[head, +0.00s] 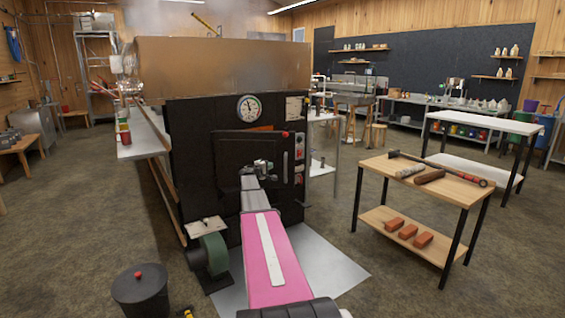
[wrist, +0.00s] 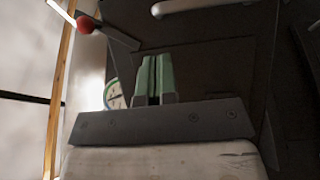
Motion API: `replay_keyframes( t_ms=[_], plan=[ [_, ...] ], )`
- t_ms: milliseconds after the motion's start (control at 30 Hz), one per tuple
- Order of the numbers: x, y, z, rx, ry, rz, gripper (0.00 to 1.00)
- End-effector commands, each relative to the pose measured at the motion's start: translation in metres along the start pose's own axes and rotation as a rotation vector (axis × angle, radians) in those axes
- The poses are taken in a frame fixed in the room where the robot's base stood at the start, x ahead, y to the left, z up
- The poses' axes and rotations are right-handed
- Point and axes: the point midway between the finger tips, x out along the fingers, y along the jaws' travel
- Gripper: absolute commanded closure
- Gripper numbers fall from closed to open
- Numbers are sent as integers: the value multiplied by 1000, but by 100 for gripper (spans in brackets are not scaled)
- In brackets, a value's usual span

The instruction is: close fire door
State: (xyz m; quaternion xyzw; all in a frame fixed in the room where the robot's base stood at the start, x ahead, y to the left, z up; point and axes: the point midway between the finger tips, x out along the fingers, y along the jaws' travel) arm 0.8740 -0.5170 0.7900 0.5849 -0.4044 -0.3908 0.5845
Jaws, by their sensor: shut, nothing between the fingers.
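The fire door (head: 232,150) is a black panel on the front of the dark evaporator firebox. A narrow orange strip (head: 260,128) shows along its top; I cannot tell how far the door stands open. A pale vertical handle (head: 285,165) is at its right side, and a red knob (head: 285,134) sits at its upper right corner. My gripper (head: 264,164) is in front of the door, left of the handle. In the wrist view, its green fingers (wrist: 153,78) are together with nothing between them; contact with the door is unclear. The red knob (wrist: 86,24) and handle (wrist: 200,5) also show there.
A round gauge (head: 249,108) is above the door. A green blower (head: 213,252) stands at the lower left, with a black bin (head: 140,290) nearer. A wooden cart (head: 405,190) with a hammer and bricks stands to the right. Floor between the firebox and cart is open.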

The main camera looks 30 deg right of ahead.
Motion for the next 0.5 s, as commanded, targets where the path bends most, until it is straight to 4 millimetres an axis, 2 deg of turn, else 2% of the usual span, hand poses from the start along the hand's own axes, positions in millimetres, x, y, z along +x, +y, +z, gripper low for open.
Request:
replay_keyframes(
  t_ms=[100,200,367,500],
  plan=[
    [-12,-6,-10,-9,-43,-18,100],
    [-11,-7,-10,-13,-56,-23,100],
    [10,-8,-9,-12,-57,-23,100],
    [35,-8,-9,-12,-56,-22,100]
  ],
)
